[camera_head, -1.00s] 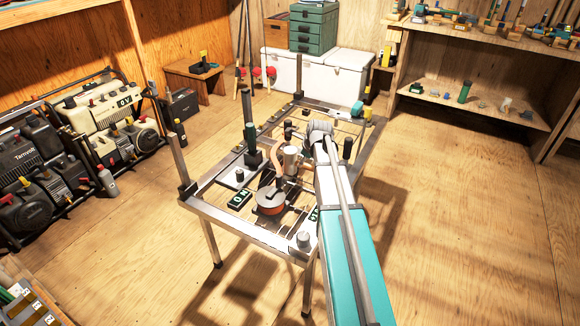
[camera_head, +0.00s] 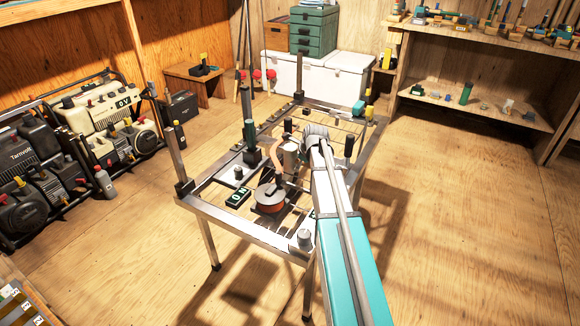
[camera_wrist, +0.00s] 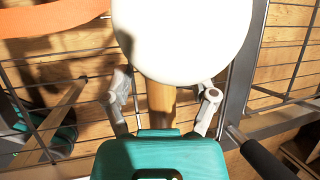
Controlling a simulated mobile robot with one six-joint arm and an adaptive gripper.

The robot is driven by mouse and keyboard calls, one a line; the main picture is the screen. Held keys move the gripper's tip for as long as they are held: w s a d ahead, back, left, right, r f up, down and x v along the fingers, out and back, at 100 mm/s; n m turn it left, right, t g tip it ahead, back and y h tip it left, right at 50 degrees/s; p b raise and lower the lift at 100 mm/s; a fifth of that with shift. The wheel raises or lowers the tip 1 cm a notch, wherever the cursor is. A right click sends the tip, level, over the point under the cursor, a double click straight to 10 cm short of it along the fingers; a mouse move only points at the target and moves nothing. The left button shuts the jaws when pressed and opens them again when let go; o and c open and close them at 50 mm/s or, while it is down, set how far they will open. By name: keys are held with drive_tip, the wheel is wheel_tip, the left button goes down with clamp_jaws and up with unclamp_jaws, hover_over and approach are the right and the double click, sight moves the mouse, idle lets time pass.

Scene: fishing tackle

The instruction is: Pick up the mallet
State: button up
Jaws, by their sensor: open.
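The mallet shows in the wrist view as a large pale round head (camera_wrist: 185,38) with a wooden handle (camera_wrist: 162,104) below it. My gripper (camera_wrist: 165,97) is open, with one grey finger on each side of the handle. Both fingers look apart from the handle, and its lower end is hidden behind the teal gripper body. In the head view my arm reaches over the metal rack table, and I cannot clearly make out the mallet or the fingertips there.
The metal-framed rack table (camera_head: 235,232) has a wire top, with posts at its corners. A black grip (camera_wrist: 268,158) is at lower right in the wrist view. Open floor lies right.

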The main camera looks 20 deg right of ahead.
idle(0.5)
clamp_jaws()
